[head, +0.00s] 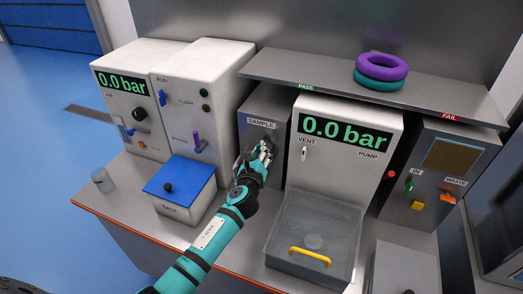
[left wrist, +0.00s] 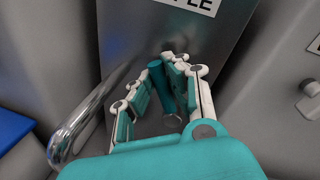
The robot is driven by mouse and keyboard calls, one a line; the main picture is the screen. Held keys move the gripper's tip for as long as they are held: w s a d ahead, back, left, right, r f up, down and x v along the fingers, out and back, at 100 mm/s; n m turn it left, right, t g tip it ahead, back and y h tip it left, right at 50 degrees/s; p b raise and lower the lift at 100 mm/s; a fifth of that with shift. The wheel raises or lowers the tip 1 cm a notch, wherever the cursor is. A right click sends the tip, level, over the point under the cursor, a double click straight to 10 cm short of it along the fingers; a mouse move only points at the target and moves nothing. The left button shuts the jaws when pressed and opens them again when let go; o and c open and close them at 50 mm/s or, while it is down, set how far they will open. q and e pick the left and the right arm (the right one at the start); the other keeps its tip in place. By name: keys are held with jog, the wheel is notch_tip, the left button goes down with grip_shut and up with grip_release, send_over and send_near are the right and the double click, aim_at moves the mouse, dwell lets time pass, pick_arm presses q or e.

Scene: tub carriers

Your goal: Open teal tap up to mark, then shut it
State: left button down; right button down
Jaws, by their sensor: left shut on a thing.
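The teal tap's handle (left wrist: 157,88) is a short teal bar on the front of the grey SAMPLE unit (head: 263,105). In the left wrist view it stands between the two fingers of my left gripper (left wrist: 160,80), which is shut on it. In the head view my left gripper (head: 257,160) is at the front of the SAMPLE unit, below its label, and hides the tap. A shiny bent metal tube (left wrist: 85,125) shows left of the fingers in the left wrist view. I cannot make out a fill mark. My right gripper is not in view.
A clear cup (head: 102,180) stands at the bench's left end. A blue-lidded box (head: 180,178) is left of my arm. A clear-lidded chamber with a yellow handle (head: 311,255) is to the right. Purple and teal rings (head: 382,68) lie on the shelf.

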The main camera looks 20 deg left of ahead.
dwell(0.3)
pick_arm(q)
jog(key=c, duration=1.3)
grip_release()
jog(key=shift+a, duration=0.1)
jog(key=s, duration=0.4)
jog(key=s+d, duration=0.1)
jog(key=s, duration=0.3)
jog(key=s+r, duration=0.1)
jog(key=s, duration=0.3)
jog(key=shift+d+r, duration=0.1)
jog(key=shift+d, duration=0.25)
